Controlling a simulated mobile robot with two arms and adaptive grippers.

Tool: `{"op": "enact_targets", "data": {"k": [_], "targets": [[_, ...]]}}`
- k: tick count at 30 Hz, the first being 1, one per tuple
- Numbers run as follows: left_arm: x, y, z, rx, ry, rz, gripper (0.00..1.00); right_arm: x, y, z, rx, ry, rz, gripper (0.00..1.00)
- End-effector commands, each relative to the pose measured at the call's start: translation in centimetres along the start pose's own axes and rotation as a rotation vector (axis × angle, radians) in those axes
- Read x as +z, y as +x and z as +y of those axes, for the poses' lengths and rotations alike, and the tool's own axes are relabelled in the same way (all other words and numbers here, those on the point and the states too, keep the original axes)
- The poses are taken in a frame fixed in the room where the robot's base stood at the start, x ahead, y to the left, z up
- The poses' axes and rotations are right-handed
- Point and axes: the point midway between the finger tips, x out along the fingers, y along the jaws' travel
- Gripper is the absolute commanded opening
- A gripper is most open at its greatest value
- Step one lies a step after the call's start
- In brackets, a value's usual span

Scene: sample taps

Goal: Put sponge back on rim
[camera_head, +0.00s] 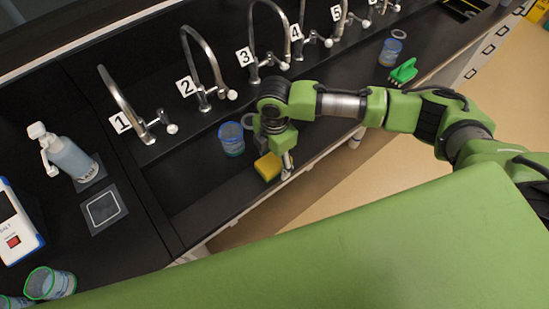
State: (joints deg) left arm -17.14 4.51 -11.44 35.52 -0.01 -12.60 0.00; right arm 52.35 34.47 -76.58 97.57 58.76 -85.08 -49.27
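A yellow sponge (267,166) is at the front rim (313,163) of the black sink trough, below numbered taps 2 and 3. My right gripper (284,160) points down at the sponge, with its arm coming in from the right. The fingers overlap the sponge's right side, and the wrist hides part of this area. I cannot tell whether the fingers grip the sponge or only stand beside it, nor whether the sponge rests on the rim. My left gripper is not in view.
A blue cup (231,139) stands in the trough just left of my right gripper. Curved taps (205,65) line the back. A green brush (403,71) and another cup (390,52) are farther right. A wash bottle (68,157) stands at left; the trough's left end is clear.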

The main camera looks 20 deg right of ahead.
Motion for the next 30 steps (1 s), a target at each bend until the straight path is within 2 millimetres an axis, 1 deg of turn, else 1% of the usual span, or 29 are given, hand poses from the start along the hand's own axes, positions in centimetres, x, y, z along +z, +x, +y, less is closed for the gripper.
{"op": "enact_targets", "data": {"k": [8,11,13,17,24,27,30], "targets": [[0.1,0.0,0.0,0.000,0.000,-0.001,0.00,0.0,-0.1,0.0,0.000,0.000,0.000,0.59],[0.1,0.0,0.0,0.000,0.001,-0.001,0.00,0.0,-0.5,0.1,0.002,-0.001,0.000,0.59],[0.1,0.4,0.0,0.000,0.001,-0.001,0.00,0.0,-1.2,0.1,0.004,0.000,0.001,0.59],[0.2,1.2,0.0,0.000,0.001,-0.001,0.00,0.0,-3.5,0.2,0.006,-0.001,0.001,0.59],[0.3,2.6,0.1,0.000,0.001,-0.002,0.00,0.0,-8.8,0.2,0.005,-0.001,0.000,0.59],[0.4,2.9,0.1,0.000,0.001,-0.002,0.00,0.0,-10.4,0.1,0.004,0.000,0.000,0.59],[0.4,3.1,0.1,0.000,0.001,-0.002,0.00,0.0,-11.6,0.1,0.002,0.001,0.001,0.59]]}}
